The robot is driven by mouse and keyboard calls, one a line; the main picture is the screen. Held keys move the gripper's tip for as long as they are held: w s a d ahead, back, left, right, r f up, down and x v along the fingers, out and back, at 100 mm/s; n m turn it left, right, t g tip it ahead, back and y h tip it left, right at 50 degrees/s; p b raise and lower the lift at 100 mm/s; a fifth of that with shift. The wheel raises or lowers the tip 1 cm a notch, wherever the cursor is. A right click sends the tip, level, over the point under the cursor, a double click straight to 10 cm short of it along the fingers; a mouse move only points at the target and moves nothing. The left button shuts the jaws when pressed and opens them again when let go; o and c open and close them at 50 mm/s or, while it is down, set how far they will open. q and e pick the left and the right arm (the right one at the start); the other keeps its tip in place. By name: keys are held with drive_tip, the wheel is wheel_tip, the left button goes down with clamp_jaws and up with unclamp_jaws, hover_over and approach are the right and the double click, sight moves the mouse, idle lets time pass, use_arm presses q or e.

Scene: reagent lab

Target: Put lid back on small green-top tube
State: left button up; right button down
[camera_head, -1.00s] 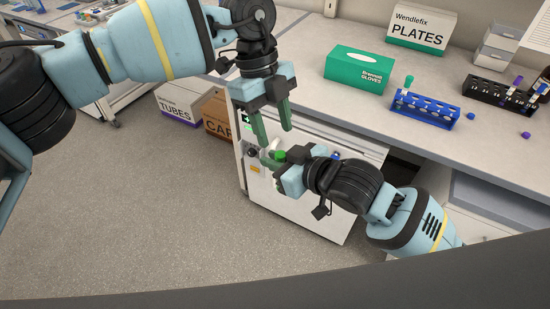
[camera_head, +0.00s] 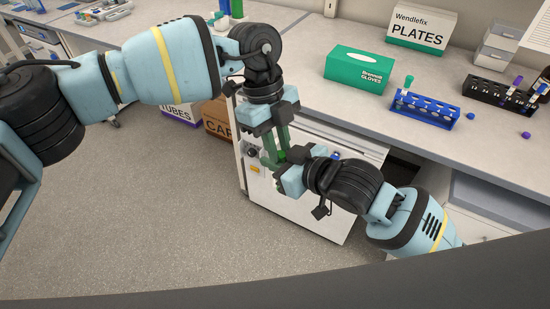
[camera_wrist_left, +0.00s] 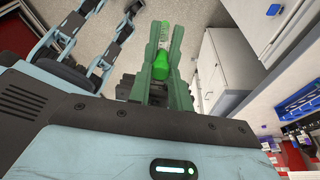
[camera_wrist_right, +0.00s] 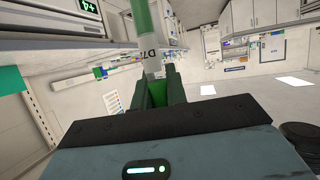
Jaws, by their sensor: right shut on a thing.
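The small tube (camera_wrist_right: 152,60) is pale with dark lettering and stands in my right gripper (camera_head: 281,176), which is shut on it. In the left wrist view, its clear part (camera_wrist_left: 164,34) shows beyond a bright green lid (camera_wrist_left: 160,66). My left gripper (camera_head: 277,158) points down over the right gripper, with its dark green fingers on either side of the lid. In the head view these fingers hide most of the tube and lid. I cannot tell whether the left fingers press on the lid.
The bench at right holds a blue rack (camera_head: 425,110) with a green-topped tube (camera_head: 409,82), a black rack (camera_head: 497,93), a green glove box (camera_head: 358,68) and loose blue (camera_head: 470,116) and purple (camera_head: 526,135) caps. A white cabinet (camera_head: 300,210) stands behind the grippers.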

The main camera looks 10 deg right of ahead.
use_arm(q)
clamp_jaws()
drive_tip(key=o, duration=0.6)
unclamp_jaws()
drive_tip(key=shift+r, duration=2.3)
drive_tip(key=shift+o, duration=0.9)
drive_tip(key=shift+s+r, duration=0.35)
drive_tip(key=shift+r, duration=0.05)
wheel_tip(320, 180, up, 7)
drive_tip(key=s+m+t+y, duration=0.1)
drive_tip(key=s+m+t, duration=0.1)
drive_tip(key=t, duration=0.2)
drive_tip(key=shift+a+f+t, duration=0.2)
drive_tip(key=shift+a+t, duration=0.1)
drive_tip(key=shift+a, duration=0.1)
